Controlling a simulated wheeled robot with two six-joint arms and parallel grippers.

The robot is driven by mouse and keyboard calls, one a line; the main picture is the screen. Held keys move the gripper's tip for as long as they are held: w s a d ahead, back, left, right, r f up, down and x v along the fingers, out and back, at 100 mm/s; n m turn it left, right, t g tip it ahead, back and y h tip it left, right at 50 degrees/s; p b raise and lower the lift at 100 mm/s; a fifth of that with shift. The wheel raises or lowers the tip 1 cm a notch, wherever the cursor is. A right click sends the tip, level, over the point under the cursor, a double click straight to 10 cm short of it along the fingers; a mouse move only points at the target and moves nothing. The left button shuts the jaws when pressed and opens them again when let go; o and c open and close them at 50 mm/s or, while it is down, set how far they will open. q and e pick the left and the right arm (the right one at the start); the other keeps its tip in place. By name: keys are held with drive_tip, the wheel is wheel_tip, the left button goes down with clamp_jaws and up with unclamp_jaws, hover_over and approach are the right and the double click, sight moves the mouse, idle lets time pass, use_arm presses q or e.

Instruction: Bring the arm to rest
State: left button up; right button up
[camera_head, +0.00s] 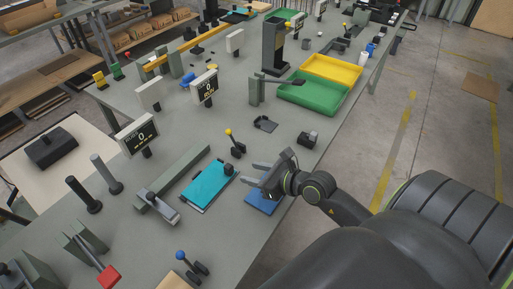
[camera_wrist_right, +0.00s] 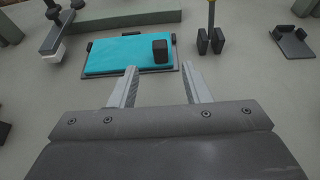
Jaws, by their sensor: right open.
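My right gripper (camera_head: 251,172) is open and empty above the grey workbench. Its arm comes in from the lower right, and its fingers point left. In the right wrist view the two fingers (camera_wrist_right: 160,76) stand apart with nothing between them. A teal panel (camera_head: 205,187) in a dark frame lies just beyond the fingertips, and it also shows in the right wrist view (camera_wrist_right: 112,54). A small black block (camera_head: 229,170) stands at its corner. A blue panel (camera_head: 261,204) lies partly hidden below the gripper. My left gripper is not in view.
A yellow-knobbed lever (camera_head: 235,144) and a dark bracket (camera_head: 265,124) stand near the gripper. A green tray (camera_head: 313,98) and a yellow tray (camera_head: 331,71) lie farther back. Two dark posts (camera_head: 83,194) stand at left. The floor right of the bench is clear.

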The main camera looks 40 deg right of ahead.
drive_tip(key=shift+s+d+r, duration=0.1)
drive_tip(key=shift+s+r, duration=0.05)
drive_tip(key=shift+s, duration=0.1)
idle(0.4)
